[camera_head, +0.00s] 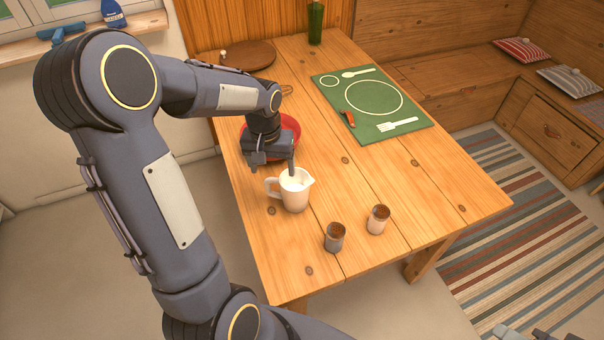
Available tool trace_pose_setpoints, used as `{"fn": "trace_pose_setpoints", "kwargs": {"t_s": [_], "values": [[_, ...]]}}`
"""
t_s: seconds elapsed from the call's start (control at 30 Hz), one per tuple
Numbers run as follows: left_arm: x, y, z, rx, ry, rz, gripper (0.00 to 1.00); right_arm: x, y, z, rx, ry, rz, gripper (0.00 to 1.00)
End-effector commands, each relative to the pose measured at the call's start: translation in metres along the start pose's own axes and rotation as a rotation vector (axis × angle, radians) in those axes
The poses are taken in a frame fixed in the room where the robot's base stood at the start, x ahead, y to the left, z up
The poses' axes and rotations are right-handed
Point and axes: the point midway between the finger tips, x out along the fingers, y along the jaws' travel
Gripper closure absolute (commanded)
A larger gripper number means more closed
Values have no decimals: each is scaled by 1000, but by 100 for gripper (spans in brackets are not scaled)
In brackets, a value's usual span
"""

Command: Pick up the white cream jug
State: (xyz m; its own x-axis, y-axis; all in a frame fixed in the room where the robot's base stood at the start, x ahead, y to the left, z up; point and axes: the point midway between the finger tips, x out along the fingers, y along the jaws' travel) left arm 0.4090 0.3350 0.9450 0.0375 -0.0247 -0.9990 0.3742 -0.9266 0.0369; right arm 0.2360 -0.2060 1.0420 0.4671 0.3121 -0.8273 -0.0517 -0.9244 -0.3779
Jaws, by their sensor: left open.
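The white cream jug (295,194) stands upright on the wooden table near its left edge. Its handle points left and its spout right, and something white shows inside. My left gripper (274,164) is open just behind and above the jug, fingers pointing down. One fingertip overlaps the jug's back rim in the picture; I cannot tell whether it touches. The handle is clear of the fingers. Grey parts of my right arm (512,333) show at the bottom right corner, too cut off to tell the jaw state.
A red bowl (288,143) sits behind my left gripper, partly hidden. Two small brown-topped cups, one grey (335,238) and one pale (378,220), stand in front of the jug. A green place mat (405,108) lies farther back. The table's right front is clear.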

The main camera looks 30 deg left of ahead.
Motion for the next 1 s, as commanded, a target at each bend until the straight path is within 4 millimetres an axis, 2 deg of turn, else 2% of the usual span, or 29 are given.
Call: {"fn": "trace_pose_setpoints", "kwargs": {"t_s": [0.13,0.47,0.7,1.0], "values": [[18,-5,-12,-11,-27,-35,24,-2,-1,-1,0,0,0,64],[54,-11,-14,-12,-32,-39,24,-6,-3,-3,0,-1,0,64],[88,-17,-17,-11,-31,-39,24,-12,-5,-6,0,0,0,64],[96,-17,-18,-10,-27,-38,24,-12,-5,-6,0,0,0,64]]}}
